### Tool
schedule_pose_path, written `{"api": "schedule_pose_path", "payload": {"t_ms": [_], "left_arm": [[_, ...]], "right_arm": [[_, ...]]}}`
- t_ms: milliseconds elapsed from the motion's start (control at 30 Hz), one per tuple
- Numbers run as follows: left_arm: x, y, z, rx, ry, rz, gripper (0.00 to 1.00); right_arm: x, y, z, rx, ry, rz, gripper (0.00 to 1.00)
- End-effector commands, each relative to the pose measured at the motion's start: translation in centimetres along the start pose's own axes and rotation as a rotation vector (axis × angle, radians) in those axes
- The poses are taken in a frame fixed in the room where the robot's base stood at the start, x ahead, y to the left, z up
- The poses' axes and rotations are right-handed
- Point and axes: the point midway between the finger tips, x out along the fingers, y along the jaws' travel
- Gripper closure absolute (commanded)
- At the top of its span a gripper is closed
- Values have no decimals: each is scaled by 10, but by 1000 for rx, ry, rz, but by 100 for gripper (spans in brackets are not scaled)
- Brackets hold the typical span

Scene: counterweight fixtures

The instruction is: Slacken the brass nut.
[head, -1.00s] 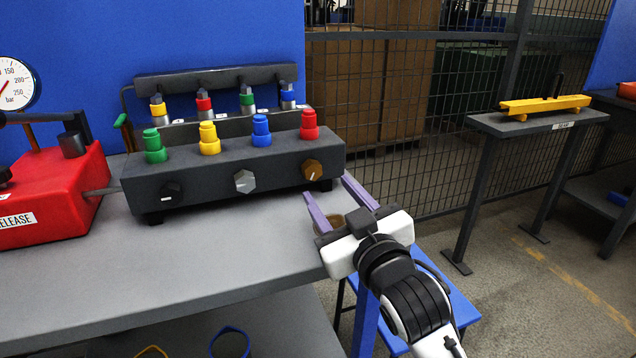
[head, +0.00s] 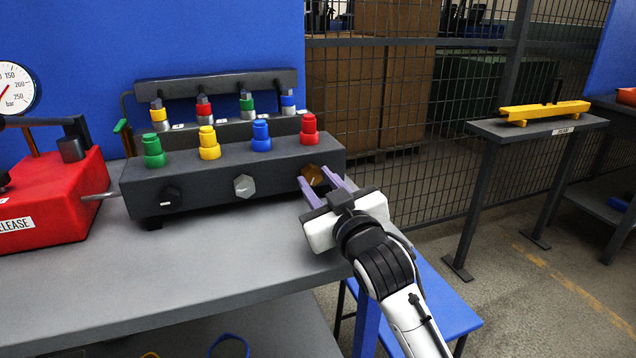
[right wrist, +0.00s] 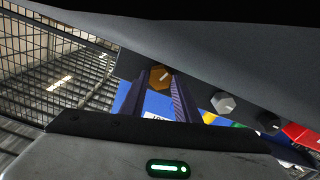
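The brass nut (head: 313,174) is a hexagonal, gold-brown piece at the right end of the dark block's front face. A pale line marks its face in the right wrist view (right wrist: 159,77). My right gripper (head: 315,177) has its two purple fingers parted and pointing at the nut. In the right wrist view the fingertips lie to either side of the nut, with little room between. I cannot tell whether they touch it. The fingers partly cover the nut in the head view. My left gripper is not in view.
The dark block (head: 220,172) also carries a silver hex nut (head: 244,186), a black knob (head: 171,198) and coloured caps on top. A red pump unit (head: 60,190) stands at left on the grey bench (head: 230,250). The bench front is clear.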

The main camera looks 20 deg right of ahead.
Motion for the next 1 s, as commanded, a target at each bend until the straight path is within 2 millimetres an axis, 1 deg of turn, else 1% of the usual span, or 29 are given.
{"api": "schedule_pose_path", "payload": {"t_ms": [167,300,467,600,900,933,1000], "left_arm": [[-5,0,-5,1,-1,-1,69],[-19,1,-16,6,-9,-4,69],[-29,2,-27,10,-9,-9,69],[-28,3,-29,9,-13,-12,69],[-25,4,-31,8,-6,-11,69],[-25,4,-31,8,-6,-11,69],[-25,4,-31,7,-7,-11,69]], "right_arm": [[0,0,-2,-30,-2,-1,94],[0,2,-6,-158,-5,-1,93],[0,2,-4,-325,-5,-1,93],[0,0,-1,-405,-2,-1,93],[0,0,0,-414,0,0,93],[0,0,0,-414,0,0,68],[0,0,0,-413,0,0,56]]}}
